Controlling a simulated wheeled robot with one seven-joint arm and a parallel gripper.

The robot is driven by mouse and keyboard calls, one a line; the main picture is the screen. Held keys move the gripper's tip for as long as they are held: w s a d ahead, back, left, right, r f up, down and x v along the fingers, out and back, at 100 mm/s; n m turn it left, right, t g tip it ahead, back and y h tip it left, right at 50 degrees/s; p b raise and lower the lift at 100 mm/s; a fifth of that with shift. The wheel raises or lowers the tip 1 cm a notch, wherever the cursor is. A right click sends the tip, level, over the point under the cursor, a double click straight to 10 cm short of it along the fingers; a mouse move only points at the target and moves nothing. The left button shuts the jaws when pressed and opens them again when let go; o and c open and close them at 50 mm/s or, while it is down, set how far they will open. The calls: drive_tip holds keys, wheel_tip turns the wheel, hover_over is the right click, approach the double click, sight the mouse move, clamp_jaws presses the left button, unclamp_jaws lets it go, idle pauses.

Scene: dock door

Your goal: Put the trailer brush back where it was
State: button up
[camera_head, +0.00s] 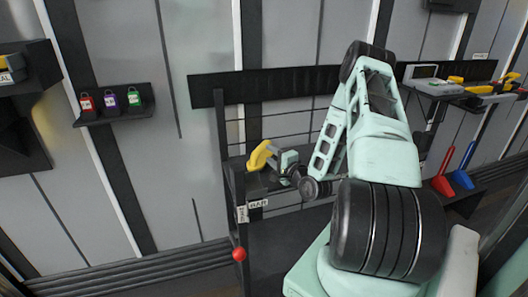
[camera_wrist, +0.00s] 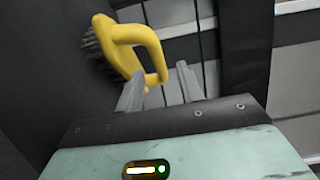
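The trailer brush (camera_head: 259,156), with a yellow looped handle, is at the left end of the dark rack in the head view. In the wrist view the brush (camera_wrist: 135,42) is at the upper left, its dark bristles facing left against a dark surface. My gripper (camera_head: 279,160) is just right of it. In the wrist view my gripper's (camera_wrist: 160,84) two grey fingers are spread apart. The lower end of the handle lies between them, close to the left finger, with a gap to the right finger. Whether the handle touches a finger cannot be told.
A small shelf (camera_head: 115,118) holds coloured padlocks. A right shelf (camera_head: 455,95) holds yellow tools; red (camera_head: 442,180) and blue (camera_head: 463,178) tools stand below.

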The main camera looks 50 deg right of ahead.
drive_tip(key=v, duration=0.5)
drive_tip(key=shift+s+a, duration=0.1)
drive_tip(key=shift+s, duration=0.15)
idle(0.4)
